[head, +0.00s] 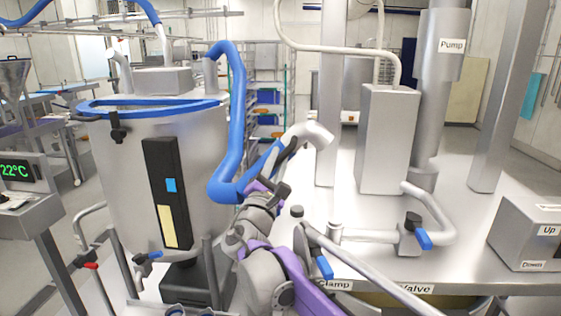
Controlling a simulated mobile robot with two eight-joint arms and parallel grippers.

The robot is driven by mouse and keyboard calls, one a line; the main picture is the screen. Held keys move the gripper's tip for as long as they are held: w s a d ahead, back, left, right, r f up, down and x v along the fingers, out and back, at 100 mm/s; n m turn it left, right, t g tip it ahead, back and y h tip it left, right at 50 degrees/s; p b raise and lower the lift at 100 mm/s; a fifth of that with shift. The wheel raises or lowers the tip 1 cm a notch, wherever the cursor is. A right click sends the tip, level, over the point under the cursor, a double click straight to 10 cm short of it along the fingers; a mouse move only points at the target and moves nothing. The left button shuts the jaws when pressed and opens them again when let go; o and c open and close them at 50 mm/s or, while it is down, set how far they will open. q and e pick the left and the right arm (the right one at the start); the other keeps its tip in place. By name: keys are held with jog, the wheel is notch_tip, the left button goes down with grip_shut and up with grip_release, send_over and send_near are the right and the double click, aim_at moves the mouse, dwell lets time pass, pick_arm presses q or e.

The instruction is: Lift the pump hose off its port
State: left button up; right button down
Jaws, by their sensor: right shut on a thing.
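The blue pump hose (231,120) runs from the top of the steel tank (125,180) down into a bend and up again to a bare metal elbow (308,133). My right gripper (281,168) is shut on the hose just behind this elbow; the arm partly hides the grip. The elbow's open end points down to the right, in the air. A short upright pipe stub (335,231), seemingly the port, stands on the steel table below it, apart from the elbow. My left gripper is not in view.
A clamp with a blue handle (324,267) and a valve with a blue handle (423,239) sit near the table's front. A grey box (388,140) and the pump column (433,100) stand behind. A button box (528,232) is at right.

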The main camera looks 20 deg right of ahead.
jog(key=c, duration=0.8)
grip_release()
jog(key=shift+o, duration=0.2)
jog(key=shift+s+a+f, duration=0.25)
jog(key=shift+s+a, duration=0.05)
pick_arm(q)
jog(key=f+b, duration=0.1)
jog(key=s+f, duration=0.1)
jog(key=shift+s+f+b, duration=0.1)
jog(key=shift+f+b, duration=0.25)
jog(key=shift+b, duration=0.05)
pick_arm(e)
jog(key=v, duration=1)
jog(key=shift+r, duration=0.15)
